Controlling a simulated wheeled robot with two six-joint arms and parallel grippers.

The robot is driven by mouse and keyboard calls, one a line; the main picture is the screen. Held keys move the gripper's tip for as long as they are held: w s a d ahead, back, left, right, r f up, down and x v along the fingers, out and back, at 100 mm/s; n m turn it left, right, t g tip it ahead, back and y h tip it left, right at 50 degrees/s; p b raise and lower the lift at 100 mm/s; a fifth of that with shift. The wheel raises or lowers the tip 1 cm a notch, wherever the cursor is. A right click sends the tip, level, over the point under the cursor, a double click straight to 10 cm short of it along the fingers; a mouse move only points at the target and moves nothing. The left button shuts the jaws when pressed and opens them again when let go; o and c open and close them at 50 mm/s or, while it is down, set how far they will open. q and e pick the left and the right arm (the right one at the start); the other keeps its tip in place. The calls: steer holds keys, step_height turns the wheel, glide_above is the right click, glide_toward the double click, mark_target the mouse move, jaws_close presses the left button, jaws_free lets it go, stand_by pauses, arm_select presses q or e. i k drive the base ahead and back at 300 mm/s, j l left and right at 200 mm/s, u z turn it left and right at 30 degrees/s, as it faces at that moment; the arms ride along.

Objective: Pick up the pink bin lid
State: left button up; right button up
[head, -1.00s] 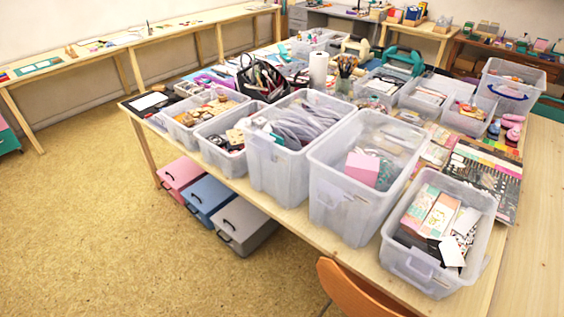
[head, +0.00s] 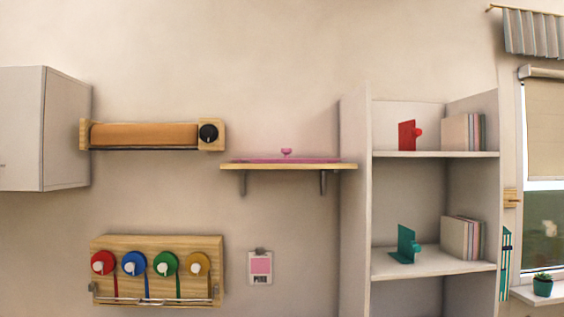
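A flat pink lid with a small round knob (head: 287,153) lies on a wooden wall shelf (head: 230,166) near the middle of the head view. The shelf is held by two grey brackets. I see the lid almost edge-on, so its top face is mostly hidden. Neither of my grippers shows in the head view.
A white bookcase (head: 356,200) stands right of the shelf, holding red (head: 407,135) and teal (head: 405,245) bookends. A brown paper roll holder (head: 145,135) hangs left. Below are a ribbon rack (head: 180,245) and a pink wall card (head: 260,267). A white cabinet (head: 45,128) is far left.

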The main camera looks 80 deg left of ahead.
mark_target(286, 150)
steer(key=u, duration=2.15)
